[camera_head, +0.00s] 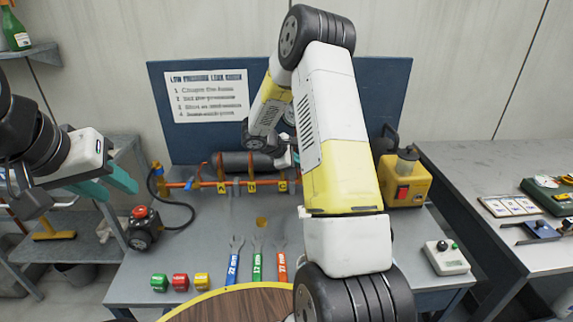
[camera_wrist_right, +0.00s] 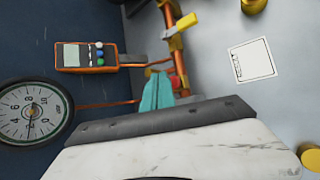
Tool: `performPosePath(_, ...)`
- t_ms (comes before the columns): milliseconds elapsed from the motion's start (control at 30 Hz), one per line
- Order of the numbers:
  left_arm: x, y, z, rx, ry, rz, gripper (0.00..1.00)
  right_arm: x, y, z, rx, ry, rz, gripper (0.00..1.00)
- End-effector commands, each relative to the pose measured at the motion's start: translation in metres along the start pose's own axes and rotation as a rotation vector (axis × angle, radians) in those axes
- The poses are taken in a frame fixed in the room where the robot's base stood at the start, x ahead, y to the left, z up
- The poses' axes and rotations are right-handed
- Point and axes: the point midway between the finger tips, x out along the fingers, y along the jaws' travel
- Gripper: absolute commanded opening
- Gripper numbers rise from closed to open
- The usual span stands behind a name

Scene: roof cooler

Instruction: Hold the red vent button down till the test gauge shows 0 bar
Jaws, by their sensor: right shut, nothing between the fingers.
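In the right wrist view, the round test gauge (camera_wrist_right: 33,110) is at the left edge with a dark needle. Its picture is turned and small, so I cannot tell the reading surely. My left gripper (camera_head: 108,186) is open and empty at the left.
An orange meter (camera_wrist_right: 86,56) with coloured buttons is near the gauge. In the head view, an orange pipe (camera_head: 205,184) runs along the bench back. A yellow machine (camera_head: 405,184) stands right of my arm.

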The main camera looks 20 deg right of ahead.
Motion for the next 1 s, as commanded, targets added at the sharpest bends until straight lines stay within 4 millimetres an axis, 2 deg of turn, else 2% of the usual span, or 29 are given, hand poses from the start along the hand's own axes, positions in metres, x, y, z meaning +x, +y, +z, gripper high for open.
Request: performPosePath(1000,0.0000,0.0000,0.0000,0.000,0.000,0.000,0.36,0.0058,-0.0043,-0.0041,0.000,0.000,0.000,0.00)
